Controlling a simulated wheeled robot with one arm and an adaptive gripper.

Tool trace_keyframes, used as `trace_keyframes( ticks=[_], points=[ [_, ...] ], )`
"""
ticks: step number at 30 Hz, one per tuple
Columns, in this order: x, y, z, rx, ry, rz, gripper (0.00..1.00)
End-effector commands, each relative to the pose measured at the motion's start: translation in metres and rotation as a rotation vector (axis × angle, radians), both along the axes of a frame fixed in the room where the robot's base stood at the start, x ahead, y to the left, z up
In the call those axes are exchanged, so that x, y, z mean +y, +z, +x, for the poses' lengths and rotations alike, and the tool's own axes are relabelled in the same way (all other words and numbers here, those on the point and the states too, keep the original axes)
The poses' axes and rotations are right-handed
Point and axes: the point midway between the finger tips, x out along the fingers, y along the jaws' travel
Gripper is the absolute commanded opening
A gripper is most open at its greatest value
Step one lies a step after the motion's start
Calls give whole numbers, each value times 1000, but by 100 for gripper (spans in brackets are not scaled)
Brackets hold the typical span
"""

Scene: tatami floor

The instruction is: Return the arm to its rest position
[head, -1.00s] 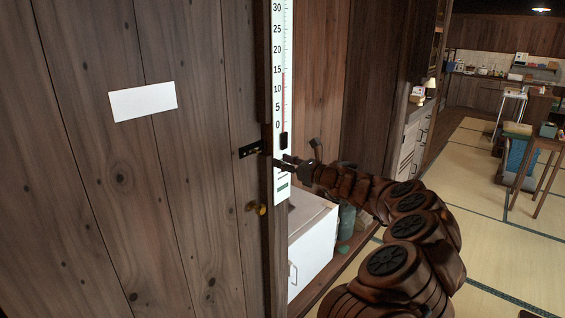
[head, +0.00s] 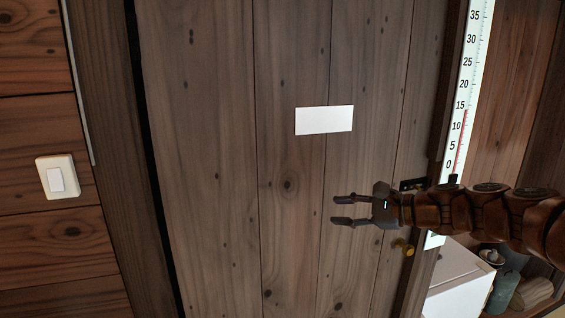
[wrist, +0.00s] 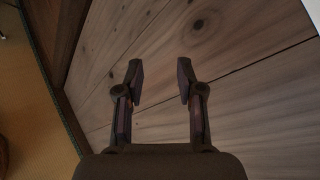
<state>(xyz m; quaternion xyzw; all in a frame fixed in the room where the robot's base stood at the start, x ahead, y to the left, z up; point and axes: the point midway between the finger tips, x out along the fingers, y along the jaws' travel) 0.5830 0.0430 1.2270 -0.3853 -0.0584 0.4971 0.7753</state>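My gripper (head: 345,211) is open and empty in the head view, its two fingers pointing left in front of the wooden door (head: 225,160). My arm reaches in from the right edge. In the wrist view my gripper (wrist: 158,80) shows both fingers apart with nothing between them, and the door planks (wrist: 225,50) fill most of the background. I cannot tell the exact gap between the fingertips and the door.
A white blank sign (head: 323,120) is on the door. A brass knob (head: 402,247) and a dark latch (head: 411,185) are near its right edge, by my wrist. A thermometer (head: 465,90) stands beyond. A light switch (head: 56,178) is at left. A white cabinet (head: 455,285) is low at right.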

Motion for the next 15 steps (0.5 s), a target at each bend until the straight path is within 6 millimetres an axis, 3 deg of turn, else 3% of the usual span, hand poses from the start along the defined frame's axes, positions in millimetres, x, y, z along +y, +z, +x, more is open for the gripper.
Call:
trace_keyframes(
  ticks=[1, 6, 10, 15],
  points=[
    [23, -3, -23, -26, 76, -76, 38],
    [73, -33, -101, -106, 330, -346, 38],
    [87, -64, -160, -152, 513, -543, 38],
    [76, -107, -234, -180, 748, -786, 38]
  ],
)
